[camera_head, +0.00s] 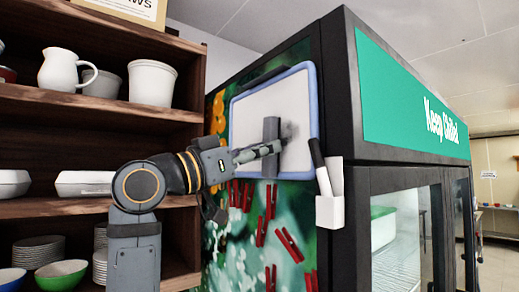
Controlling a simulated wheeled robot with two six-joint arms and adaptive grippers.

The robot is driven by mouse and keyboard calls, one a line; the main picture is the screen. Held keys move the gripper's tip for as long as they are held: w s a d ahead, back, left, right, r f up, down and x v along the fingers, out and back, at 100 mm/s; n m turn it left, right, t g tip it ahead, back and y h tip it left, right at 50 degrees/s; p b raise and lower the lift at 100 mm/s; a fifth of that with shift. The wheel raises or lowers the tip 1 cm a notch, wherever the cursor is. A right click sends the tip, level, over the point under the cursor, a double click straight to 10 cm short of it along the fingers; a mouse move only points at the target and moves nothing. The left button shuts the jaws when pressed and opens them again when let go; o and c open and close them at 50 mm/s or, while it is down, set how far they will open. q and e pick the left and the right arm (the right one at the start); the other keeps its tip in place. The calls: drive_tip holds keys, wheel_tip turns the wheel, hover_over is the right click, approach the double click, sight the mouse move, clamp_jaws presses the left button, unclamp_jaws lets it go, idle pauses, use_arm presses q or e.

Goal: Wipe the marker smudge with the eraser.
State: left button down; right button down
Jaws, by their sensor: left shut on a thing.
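The whiteboard (255,108) with a blue frame hangs on the side of the fridge cabinet. My left gripper (264,150) reaches in front of it from the left and is shut on the eraser (270,166), an upright dark grey block. The eraser is at the board's surface, but I cannot tell whether it touches. A dark marker smudge (289,131) shows just right of the eraser. The eraser and gripper may hide part of the smudge. My right gripper is not in view.
A white holder (330,211) with a marker (319,165) sits at the board's lower right corner. Several red clips (289,245) are on the panel below. Wooden shelves (95,103) with crockery stand at the left. Glass fridge doors (408,235) are at the right.

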sight(288, 137)
use_arm(q)
drive_tip(key=shift+s+d+f+b, duration=0.1)
drive_tip(key=shift+s+d+b, duration=0.25)
drive_tip(key=shift+s+b, duration=0.25)
drive_tip(key=shift+s+d+f+b, duration=0.1)
drive_tip(key=shift+s+d+b, duration=0.25)
drive_tip(key=shift+s+b, duration=0.15)
drive_tip(key=shift+s+d+r, duration=0.2)
drive_tip(key=shift+s+d, duration=0.15)
drive_tip(key=shift+s, duration=0.15)
drive_tip(key=shift+s+d+f+b, duration=0.2)
drive_tip(key=shift+s+d+b, duration=0.15)
drive_tip(key=shift+s+b, duration=0.35)
drive_tip(key=shift+s+d+r+b, duration=0.1)
drive_tip(key=shift+s+d+b, duration=0.35)
drive_tip(key=shift+s+d, duration=0.15)
drive_tip(key=shift+s+d+r, duration=0.1)
drive_tip(key=shift+s+d, duration=0.05)
drive_tip(key=shift+d, duration=0.05)
drive_tip(key=shift+a+r+p, duration=0.1)
drive_tip(key=shift+r+p, duration=0.3)
drive_tip(key=shift+r, duration=0.15)
drive_tip(key=shift+w+a+r, duration=0.1)
drive_tip(key=shift+w+a, duration=0.1)
drive_tip(key=shift+w, duration=0.3)
drive_tip(key=shift+w+a+p, duration=0.55)
drive_tip(key=shift+w+a, duration=0.2)
drive_tip(key=shift+w, duration=0.25)
drive_tip(key=shift+w+a, duration=0.2)
drive_tip(key=shift+w, duration=0.05)
